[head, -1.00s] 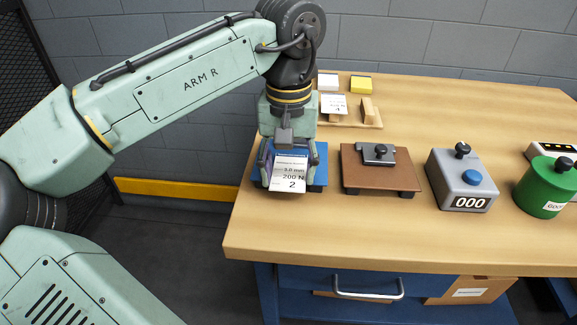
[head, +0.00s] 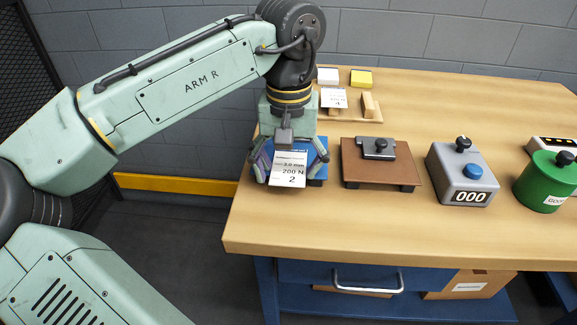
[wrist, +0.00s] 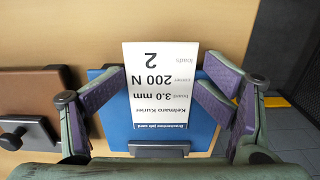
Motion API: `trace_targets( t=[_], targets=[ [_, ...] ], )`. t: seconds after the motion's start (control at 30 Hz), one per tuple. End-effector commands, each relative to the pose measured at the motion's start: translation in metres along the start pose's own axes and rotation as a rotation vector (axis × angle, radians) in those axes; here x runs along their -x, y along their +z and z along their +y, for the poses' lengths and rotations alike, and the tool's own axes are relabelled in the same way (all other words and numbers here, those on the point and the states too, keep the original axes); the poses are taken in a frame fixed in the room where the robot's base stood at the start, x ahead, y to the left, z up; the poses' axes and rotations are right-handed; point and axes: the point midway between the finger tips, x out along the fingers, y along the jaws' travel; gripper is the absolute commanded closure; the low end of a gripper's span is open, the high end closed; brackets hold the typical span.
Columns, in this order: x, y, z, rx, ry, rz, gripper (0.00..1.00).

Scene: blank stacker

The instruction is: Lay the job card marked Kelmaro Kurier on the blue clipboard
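The white job card (head: 289,170) reads Kelmaro Kurier, 3.0 mm, 200 N and 2. In the wrist view the card (wrist: 160,90) lies flat over the blue clipboard (wrist: 108,130), its foot near the clip (wrist: 158,150) and its other end reaching past the board's edge. The clipboard (head: 320,150) is at the table's left end, partly hidden by my gripper. My gripper (head: 290,168) is open just above the board, its purple-padded fingers spread on both sides of the card. In the wrist view my gripper (wrist: 162,82) holds nothing.
A brown clipboard (head: 365,172) lies to the right. Beyond it stand a grey counter box (head: 462,175) and a green canister (head: 546,182). A wooden rack (head: 350,114) with another card is behind. The table's front edge is close.

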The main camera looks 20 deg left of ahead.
Motion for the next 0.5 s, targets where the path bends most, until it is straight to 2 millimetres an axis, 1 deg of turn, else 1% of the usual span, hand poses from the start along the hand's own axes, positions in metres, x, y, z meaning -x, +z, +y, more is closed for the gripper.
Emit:
trace_targets(
  t=[0.17, 0.27, 0.33, 0.5],
  targets=[
    [0.001, -0.001, 0.0, 0.001, 0.0, 0.002, 0.29],
    [0.007, -0.001, -0.001, 0.002, -0.001, 0.003, 0.29],
    [0.016, -0.001, -0.001, 0.004, -0.003, 0.004, 0.29],
    [0.048, -0.001, 0.0, -0.001, 0.003, 0.003, 0.29]
  ],
)
